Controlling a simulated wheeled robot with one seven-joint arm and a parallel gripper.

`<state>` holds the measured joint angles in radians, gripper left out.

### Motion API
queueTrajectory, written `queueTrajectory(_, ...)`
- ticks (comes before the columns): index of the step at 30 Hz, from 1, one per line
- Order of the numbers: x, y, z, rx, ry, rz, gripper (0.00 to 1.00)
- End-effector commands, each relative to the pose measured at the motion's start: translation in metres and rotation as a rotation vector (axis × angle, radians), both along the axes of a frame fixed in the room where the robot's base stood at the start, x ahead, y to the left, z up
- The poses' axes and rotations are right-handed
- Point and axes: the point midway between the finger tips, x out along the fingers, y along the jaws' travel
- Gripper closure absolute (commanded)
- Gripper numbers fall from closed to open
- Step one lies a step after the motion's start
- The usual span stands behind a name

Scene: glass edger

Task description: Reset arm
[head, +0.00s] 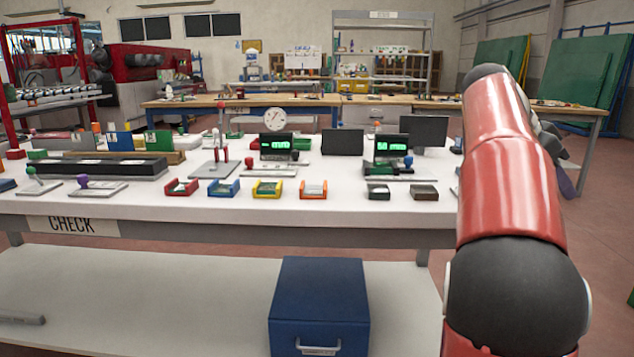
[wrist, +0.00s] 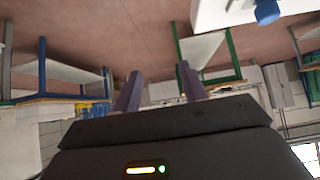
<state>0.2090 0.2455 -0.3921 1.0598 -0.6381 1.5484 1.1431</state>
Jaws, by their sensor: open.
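My arm (head: 512,170) is red with black joints and rises at the right side of the head view, bent so that its upper part points away over the table's right end. My gripper (wrist: 160,70) shows in the wrist view with its two purple fingers spread apart and nothing between them. In the head view it is mostly hidden behind the arm; a purple finger (head: 566,182) shows just right of it.
A white table (head: 330,206) marked CHECK carries gauges, small displays and colored trays (head: 267,189). A blue drawer box (head: 320,300) stands on its lower shelf. Floor (head: 600,225) right of the arm is clear. The wrist view looks upside down.

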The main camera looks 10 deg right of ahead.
Motion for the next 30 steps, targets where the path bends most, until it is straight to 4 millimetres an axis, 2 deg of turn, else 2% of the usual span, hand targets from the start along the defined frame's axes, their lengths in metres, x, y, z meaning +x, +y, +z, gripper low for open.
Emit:
queueTrajectory(11,-0.002,0.028,-0.019,0.098,0.027,0.193,0.57)
queueTrajectory(17,-0.006,0.061,-0.039,0.179,0.052,0.392,0.57)
queueTrajectory(20,-0.01,0.086,-0.053,0.222,0.066,0.526,0.57)
queueTrajectory(23,-0.016,0.119,-0.071,0.267,0.083,0.694,0.57)
queueTrajectory(26,-0.03,0.167,-0.096,0.308,0.101,0.917,0.57)
queueTrajectory(30,-0.063,0.245,-0.143,0.333,0.134,1.268,0.57)
